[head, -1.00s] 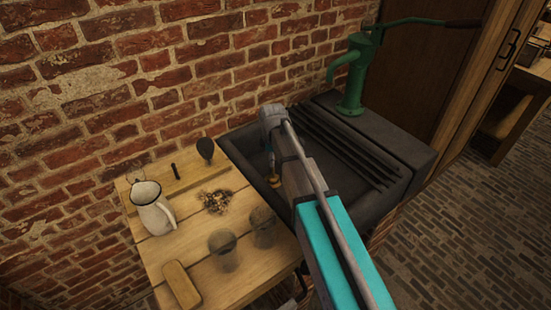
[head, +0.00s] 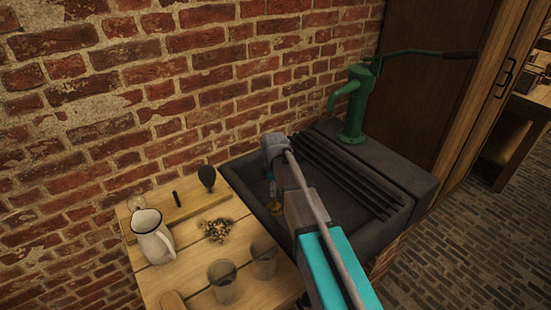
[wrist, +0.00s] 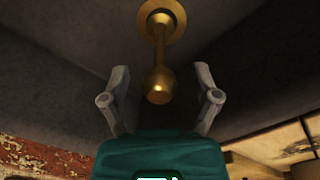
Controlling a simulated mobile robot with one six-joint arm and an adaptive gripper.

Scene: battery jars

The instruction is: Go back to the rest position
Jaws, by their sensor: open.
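My gripper (wrist: 160,72) is open in the wrist view, its two grey fingers spread wide. A brass rod with a round knob (wrist: 158,88) shows between the fingers, and a round brass collar is at its other end. The fingers look clear of it on both sides; I cannot tell how near it is in depth. In the head view my arm reaches over the dark stone sink (head: 398,222), and my gripper is mostly hidden behind the arm. A small brass piece (head: 274,205) shows in the basin beside the arm.
A wooden table (head: 190,262) left of the sink holds a white enamel jug (head: 152,237), two glass jars (head: 222,283), a small heap of bits (head: 216,229) and a dark paddle-shaped tool (head: 207,177).

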